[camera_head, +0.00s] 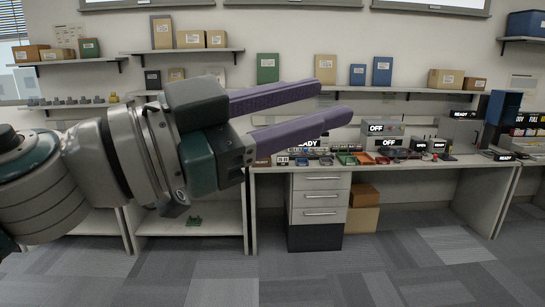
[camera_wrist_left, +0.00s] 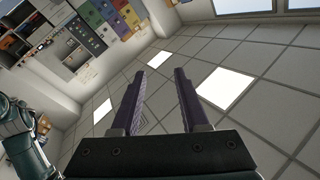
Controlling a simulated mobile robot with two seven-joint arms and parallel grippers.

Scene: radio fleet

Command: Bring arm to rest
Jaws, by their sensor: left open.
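My left arm comes in from the left in the head view, raised in front of the shelves and the workbench. Its left gripper (camera_head: 335,102) has two purple fingers that stand apart, pointing right, with nothing between them. In the left wrist view the same gripper (camera_wrist_left: 160,75) is open and empty, with the tiled ceiling and its light panels behind the fingers. My right gripper is not seen in the head view.
A workbench (camera_head: 420,172) with small coloured trays and boxes labelled OFF and READY stands ahead. A drawer unit (camera_head: 320,200) is under it, beside brown boxes (camera_head: 361,218). Wall shelves (camera_head: 405,89) hold boxes and binders. The carpeted floor (camera_head: 360,270) in front is clear.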

